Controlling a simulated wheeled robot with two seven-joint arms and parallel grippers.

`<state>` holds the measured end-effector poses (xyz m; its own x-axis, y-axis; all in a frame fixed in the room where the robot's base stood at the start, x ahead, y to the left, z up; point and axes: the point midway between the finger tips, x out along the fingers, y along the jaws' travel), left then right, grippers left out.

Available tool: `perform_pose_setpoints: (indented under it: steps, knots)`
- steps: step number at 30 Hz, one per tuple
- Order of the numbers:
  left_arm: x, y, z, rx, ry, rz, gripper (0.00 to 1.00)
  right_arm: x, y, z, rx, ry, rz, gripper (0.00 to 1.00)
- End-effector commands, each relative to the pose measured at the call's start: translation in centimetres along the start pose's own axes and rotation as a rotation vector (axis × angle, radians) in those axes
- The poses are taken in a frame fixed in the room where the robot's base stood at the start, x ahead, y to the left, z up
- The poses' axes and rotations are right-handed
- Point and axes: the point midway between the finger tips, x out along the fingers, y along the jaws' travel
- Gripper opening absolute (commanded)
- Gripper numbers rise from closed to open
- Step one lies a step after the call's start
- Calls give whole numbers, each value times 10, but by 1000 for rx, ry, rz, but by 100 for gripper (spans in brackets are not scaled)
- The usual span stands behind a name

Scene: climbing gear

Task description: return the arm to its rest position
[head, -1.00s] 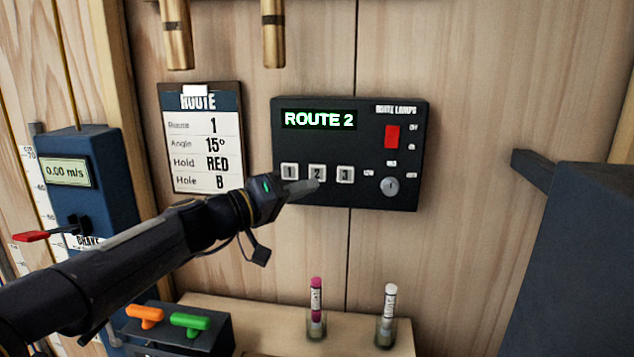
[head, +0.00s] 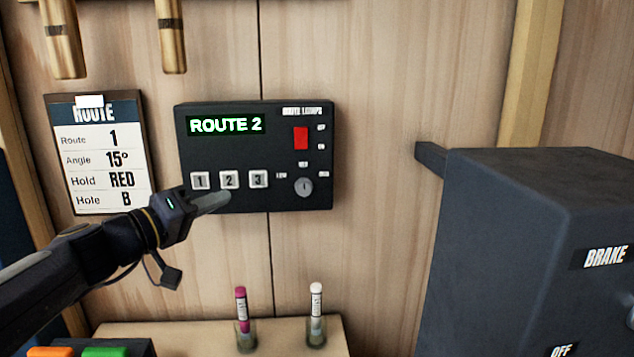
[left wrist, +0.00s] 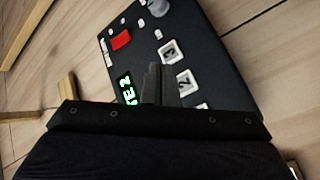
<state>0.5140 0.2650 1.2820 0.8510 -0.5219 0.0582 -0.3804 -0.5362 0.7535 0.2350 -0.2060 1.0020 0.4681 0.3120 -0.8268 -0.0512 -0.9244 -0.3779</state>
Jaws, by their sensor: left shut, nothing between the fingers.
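My left arm comes in from the left in the head view. Its gripper (head: 212,203) is shut and empty, in front of the lower left part of a dark control panel (head: 255,195) on the wooden wall. The fingertips appear just below buttons 1 (head: 200,181) and 2 (head: 229,180); whether they touch the panel I cannot tell. The panel's display (head: 226,125) reads ROUTE 2. In the left wrist view the shut fingers (left wrist: 155,75) point at the panel (left wrist: 205,45), near buttons 2 and 3. My right gripper is not in view.
A route card (head: 100,150) hangs left of the panel. A large dark BRAKE box (head: 520,240) stands at the right. Two tubes, magenta-topped (head: 241,305) and white-topped (head: 316,300), stand on a wooden shelf (head: 180,337). Orange and green handles (head: 103,352) are at lower left. Bare wall lies right of the panel.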

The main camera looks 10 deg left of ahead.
Motion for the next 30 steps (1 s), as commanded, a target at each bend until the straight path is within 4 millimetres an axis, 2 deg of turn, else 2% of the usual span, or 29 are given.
perform_pose_setpoints:
  steps: [2, 4, 8, 12, 15, 18, 21, 24, 30]
  knots:
    - [-5, 4, 18, 4, -47, -14, 0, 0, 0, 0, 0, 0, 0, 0]
    - [-14, 8, 45, 8, -118, -42, 0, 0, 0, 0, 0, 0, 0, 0]
    - [-46, 9, 117, 13, -304, -139, 0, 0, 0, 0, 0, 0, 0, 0]
    - [-96, -4, 195, 28, -491, -288, 0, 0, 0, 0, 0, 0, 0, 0]
    - [-135, -21, 243, 48, -597, -408, 0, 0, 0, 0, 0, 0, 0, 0]
    - [-171, -40, 280, 72, -672, -525, 0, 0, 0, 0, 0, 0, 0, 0]
    - [-199, -56, 305, 97, -717, -619, 0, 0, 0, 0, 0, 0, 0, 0]
    - [-216, -67, 318, 115, -739, -681, 0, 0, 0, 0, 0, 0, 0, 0]
    - [-225, -74, 324, 125, -748, -715, 0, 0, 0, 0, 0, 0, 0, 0]
